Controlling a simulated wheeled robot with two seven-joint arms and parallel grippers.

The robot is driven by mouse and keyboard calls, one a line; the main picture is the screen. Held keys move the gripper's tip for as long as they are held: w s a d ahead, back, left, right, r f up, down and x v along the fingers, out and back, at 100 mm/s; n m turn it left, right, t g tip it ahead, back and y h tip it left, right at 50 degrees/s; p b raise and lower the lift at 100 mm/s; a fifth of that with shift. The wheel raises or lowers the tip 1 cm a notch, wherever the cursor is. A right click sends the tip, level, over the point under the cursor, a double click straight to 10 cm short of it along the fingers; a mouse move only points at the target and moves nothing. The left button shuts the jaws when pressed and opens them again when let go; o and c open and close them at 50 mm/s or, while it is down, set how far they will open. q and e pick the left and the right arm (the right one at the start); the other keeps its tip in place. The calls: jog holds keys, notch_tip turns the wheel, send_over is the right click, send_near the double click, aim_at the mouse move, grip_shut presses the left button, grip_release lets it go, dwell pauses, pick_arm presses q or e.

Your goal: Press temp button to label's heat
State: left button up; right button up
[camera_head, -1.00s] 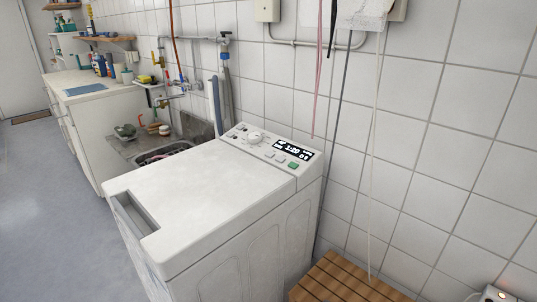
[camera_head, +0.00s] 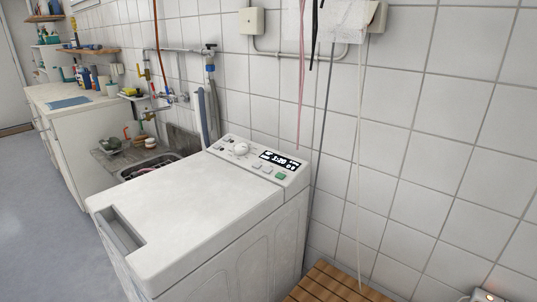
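A white top-loading washing machine (camera_head: 180,215) stands against the tiled wall, its lid closed. Its control panel (camera_head: 258,163) runs along the back edge of the top. The panel has a round white knob (camera_head: 241,149), a lit black display (camera_head: 279,161), several small pale buttons (camera_head: 262,167) and a green button (camera_head: 280,176). The display's characters and the button labels are too small to read surely. No care label can be made out. Neither of my grippers is in view.
A sink (camera_head: 150,166) and a white counter (camera_head: 75,105) with bottles stand to the left. A wooden slatted surface (camera_head: 335,284) is at the lower right. Cords (camera_head: 358,180) hang down the wall. Grey floor (camera_head: 45,240) at the left is clear.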

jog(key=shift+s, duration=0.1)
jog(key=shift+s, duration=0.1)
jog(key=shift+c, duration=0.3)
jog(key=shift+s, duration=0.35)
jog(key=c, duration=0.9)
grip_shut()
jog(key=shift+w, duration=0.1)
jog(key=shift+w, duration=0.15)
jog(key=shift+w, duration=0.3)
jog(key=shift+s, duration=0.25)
